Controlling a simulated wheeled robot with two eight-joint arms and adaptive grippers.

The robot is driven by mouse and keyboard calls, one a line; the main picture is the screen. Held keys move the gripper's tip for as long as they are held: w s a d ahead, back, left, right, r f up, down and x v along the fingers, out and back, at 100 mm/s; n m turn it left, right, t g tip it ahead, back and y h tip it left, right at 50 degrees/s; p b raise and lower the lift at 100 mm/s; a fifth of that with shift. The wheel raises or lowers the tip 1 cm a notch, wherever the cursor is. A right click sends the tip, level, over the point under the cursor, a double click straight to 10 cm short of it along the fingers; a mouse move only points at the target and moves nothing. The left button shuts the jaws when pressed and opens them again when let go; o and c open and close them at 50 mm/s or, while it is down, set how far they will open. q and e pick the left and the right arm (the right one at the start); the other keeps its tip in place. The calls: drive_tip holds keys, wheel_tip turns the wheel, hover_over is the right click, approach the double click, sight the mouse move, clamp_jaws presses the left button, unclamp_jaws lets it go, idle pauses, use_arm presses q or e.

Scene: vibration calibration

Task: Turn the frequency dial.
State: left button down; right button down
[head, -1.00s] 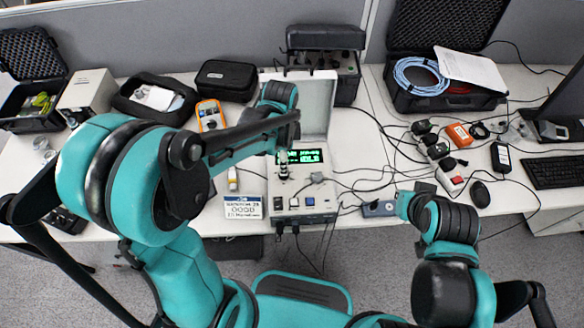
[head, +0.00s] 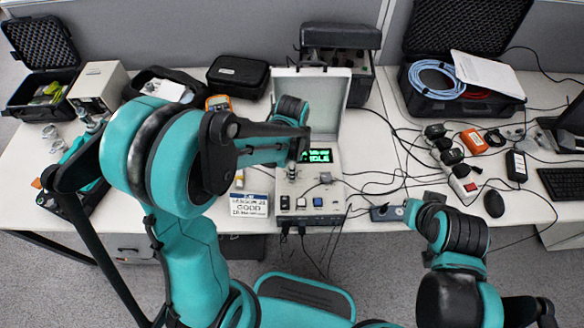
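The calibration unit (head: 311,214) stands on the white table with its lid raised. Its green-lit display (head: 318,155) shows text ending in what looks like "DLE". My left arm reaches over from the left, and my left gripper (head: 293,167) is small and pointing down at the left part of the panel, beside the display. The frequency dial cannot be told apart from the gripper tips there, so contact and finger opening are unclear. A small grey block with a cable (head: 325,178) sits on the panel. My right arm is at the right, its gripper out of view.
Black cases (head: 238,77) and a toolbox (head: 338,37) line the back.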

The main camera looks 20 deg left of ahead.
use_arm(q)
drive_tip(key=shift+n, duration=0.3)
drive_tip(key=n, duration=1.3)
drive_tip(key=shift+n, duration=0.3)
drive_tip(key=n, duration=0.9)
drive_tip(key=shift+n, duration=0.3)
drive_tip(key=c, duration=1.2)
unclamp_jaws()
